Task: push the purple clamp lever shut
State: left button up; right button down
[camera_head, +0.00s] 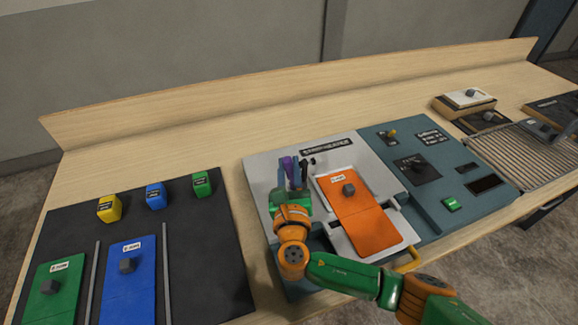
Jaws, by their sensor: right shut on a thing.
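The purple clamp lever (288,165) stands near the back left of the grey panel of the console. Only its upper part shows, between the fingers of my right gripper. My right gripper (293,174) comes down over it and is shut on the lever; the fingers and the wrist hide its lower part. Right of it, an orange plate (360,213) with a grey knob lies in the panel's recess. My left gripper is out of view.
A teal control panel (425,180) adjoins on the right, with a yellow handle (408,262) near the front edge. On the left, a dark mat (210,250) holds a green plate (50,290), a blue plate (128,290) and small coloured blocks. The wooden tabletop behind is clear.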

jog(key=shift+a, duration=0.15)
dwell(0.4)
jog(key=n, duration=0.1)
jog(key=a+n, duration=0.1)
jog(key=n+t, duration=0.1)
jog(key=shift+s+a+f+n, duration=0.3)
jog(key=shift+a+f, duration=0.05)
jog(key=shift+s+a+f+n+t+y+b, duration=0.15)
jog(key=shift+a+f+n, duration=0.1)
jog(key=shift+n, duration=0.4)
jog(key=shift+s+a+f+n+t+y+b, duration=0.1)
jog(key=shift+a+f+n+t+y, duration=0.15)
jog(key=shift+n, duration=0.35)
jog(key=shift+s+a+f+n+t+y+b, duration=0.15)
jog(key=shift+a+n, duration=0.15)
jog(key=shift+n, duration=0.35)
jog(key=shift+w, duration=0.1)
jog(key=c, duration=1)
grip_release()
